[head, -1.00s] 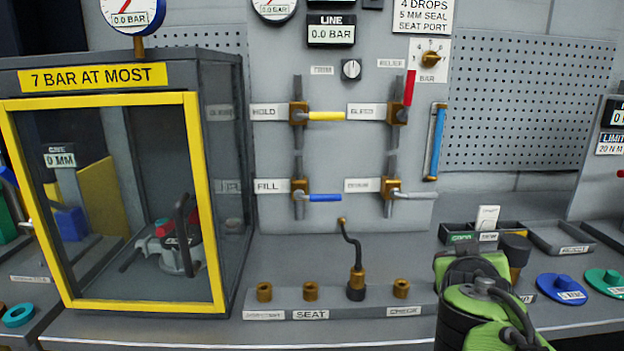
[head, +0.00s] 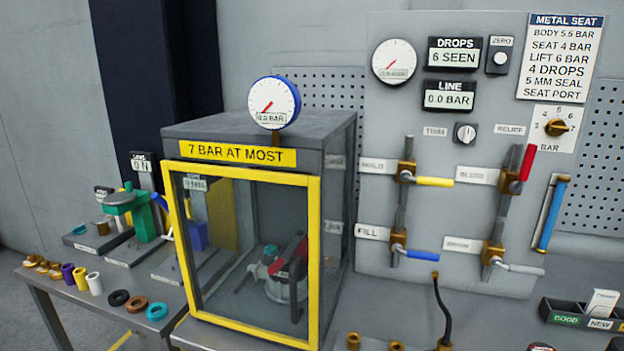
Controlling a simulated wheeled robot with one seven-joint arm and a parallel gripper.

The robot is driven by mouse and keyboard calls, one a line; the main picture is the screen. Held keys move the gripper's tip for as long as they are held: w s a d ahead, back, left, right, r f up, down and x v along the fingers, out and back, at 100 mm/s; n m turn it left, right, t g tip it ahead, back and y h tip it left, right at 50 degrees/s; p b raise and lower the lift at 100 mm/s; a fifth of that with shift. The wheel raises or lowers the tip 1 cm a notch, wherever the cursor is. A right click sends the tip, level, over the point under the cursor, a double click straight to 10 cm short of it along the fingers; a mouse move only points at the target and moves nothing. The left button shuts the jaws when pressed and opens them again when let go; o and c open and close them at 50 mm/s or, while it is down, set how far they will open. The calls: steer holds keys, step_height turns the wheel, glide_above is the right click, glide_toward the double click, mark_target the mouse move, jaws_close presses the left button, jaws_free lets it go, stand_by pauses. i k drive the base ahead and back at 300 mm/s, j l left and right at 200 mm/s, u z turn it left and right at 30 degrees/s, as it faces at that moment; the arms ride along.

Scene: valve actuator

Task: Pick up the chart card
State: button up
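A white card with a dark blue METAL SEAT heading and lines of values (head: 560,60) is fixed at the top right of the grey panel in the head view. It is the thing that looks most like a chart. A small white card (head: 603,303) stands upright in a black tray with GOOD and NEW labels (head: 565,319) at the lower right. I cannot tell for certain which of the two is the chart card. My gripper is not in view.
A yellow-framed clear cabinet (head: 250,250) with a red-and-grey device inside stands at centre left. Valve levers (head: 435,182) stick out of the panel (head: 340,340). A side bench (head: 70,290) at left carries rings and small cylinders. A bent black rod (head: 442,305) rises from the worktop.

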mark_target(601, 303)
steer(key=z, duration=1.6)
